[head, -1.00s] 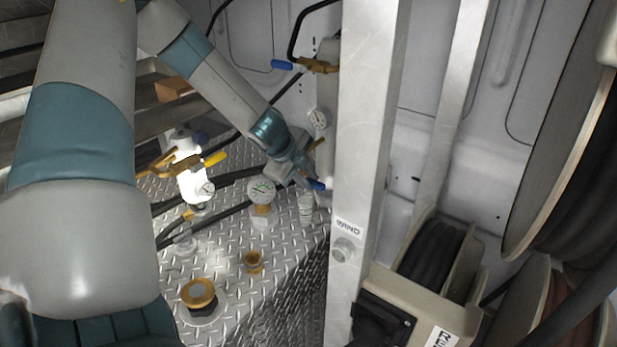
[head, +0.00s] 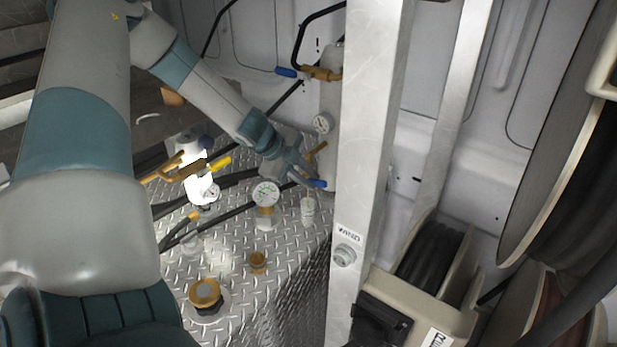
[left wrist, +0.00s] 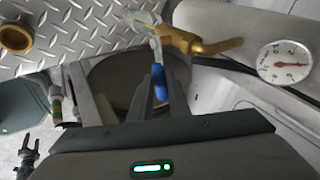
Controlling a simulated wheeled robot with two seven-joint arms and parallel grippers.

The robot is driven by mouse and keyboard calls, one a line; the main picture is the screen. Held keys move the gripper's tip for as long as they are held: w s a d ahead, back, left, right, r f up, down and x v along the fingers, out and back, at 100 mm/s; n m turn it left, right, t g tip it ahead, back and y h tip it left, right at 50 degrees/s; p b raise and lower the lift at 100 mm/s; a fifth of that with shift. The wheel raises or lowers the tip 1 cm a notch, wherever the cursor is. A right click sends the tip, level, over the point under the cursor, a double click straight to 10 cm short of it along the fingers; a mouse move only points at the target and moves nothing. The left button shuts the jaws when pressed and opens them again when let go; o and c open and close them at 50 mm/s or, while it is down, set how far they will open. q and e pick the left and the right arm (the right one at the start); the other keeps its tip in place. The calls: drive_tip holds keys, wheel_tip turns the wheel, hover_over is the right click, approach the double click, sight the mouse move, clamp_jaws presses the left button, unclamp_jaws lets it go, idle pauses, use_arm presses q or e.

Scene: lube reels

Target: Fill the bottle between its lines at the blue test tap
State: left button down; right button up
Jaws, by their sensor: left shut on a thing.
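The clear bottle (head: 308,212) stands upright on the tread-plate tank top, under the test tap; it also shows in the left wrist view (left wrist: 140,18). The tap's brass body (left wrist: 205,42) carries a blue lever (head: 318,183), seen close up in the left wrist view (left wrist: 160,84). My left gripper (head: 308,178) is shut on the blue lever. A thin amber line, which looks like oil, runs from the tap down to the bottle. The bottle's lines and its level are too small to tell. My right gripper is not in view.
A dial gauge (head: 265,194) stands just left of the bottle. A yellow-handled valve (head: 219,164) and black hoses lie further left. A metal post (head: 362,150) stands close on the right, with hose reels beyond. Another blue-handled tap (head: 286,72) is above.

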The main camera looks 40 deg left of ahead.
use_arm(q)
drive_tip(key=shift+a+r+h+p, duration=0.15)
drive_tip(key=shift+r+h+p, duration=0.1)
drive_tip(key=shift+h+p, duration=0.2)
drive_tip(key=shift+a+h, duration=0.15)
drive_tip(key=shift+h, duration=0.1)
idle(7.3)
